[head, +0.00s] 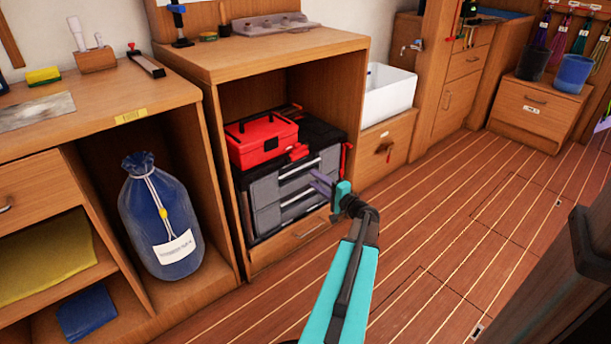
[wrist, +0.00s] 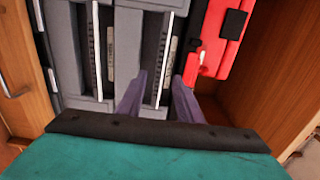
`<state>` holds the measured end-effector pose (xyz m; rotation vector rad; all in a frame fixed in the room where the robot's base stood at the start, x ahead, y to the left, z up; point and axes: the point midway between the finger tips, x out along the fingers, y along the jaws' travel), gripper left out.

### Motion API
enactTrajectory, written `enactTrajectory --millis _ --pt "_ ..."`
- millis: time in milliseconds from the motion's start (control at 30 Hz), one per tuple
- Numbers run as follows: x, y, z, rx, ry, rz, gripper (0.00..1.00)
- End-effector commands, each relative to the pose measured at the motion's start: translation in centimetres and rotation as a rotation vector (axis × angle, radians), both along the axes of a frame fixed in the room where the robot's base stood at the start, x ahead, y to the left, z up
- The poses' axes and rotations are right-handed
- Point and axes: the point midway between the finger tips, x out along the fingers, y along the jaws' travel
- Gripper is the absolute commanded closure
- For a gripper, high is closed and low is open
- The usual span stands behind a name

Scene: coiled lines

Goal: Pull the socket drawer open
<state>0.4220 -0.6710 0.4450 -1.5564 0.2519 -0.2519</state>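A grey and black tool chest (head: 267,192) stands inside a wooden cabinet, its drawers looking shut. In the wrist view the chest lies on its side, its top towards the right. There an upper drawer handle (wrist: 169,55) and a lower drawer handle (wrist: 97,55) show as pale bars, each beside a small label (wrist: 110,50) too blurred to read, so I cannot tell which drawer is the socket drawer. My gripper (head: 321,184) is open in front of the chest. In the wrist view its purple fingers (wrist: 158,96) lie either side of the upper handle's near end; contact is unclear.
A red toolbox (head: 262,139) sits on the chest. A wooden drawer (head: 290,243) is below it, and the cabinet's side wall (wrist: 268,75) is close by. A blue bag (head: 160,215) stands in the left cabinet. The plank floor (head: 440,225) to the right is clear.

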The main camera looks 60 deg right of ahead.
Motion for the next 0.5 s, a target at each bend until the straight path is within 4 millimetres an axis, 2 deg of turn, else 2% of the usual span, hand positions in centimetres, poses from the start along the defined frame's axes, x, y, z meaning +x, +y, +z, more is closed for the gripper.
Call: enactTrajectory --millis 300,500 --pt "4.4 -1.5 -0.2 0.000 -0.001 0.002 0.67" --pt "6.0 -2.0 -0.1 0.000 0.000 0.001 0.67"
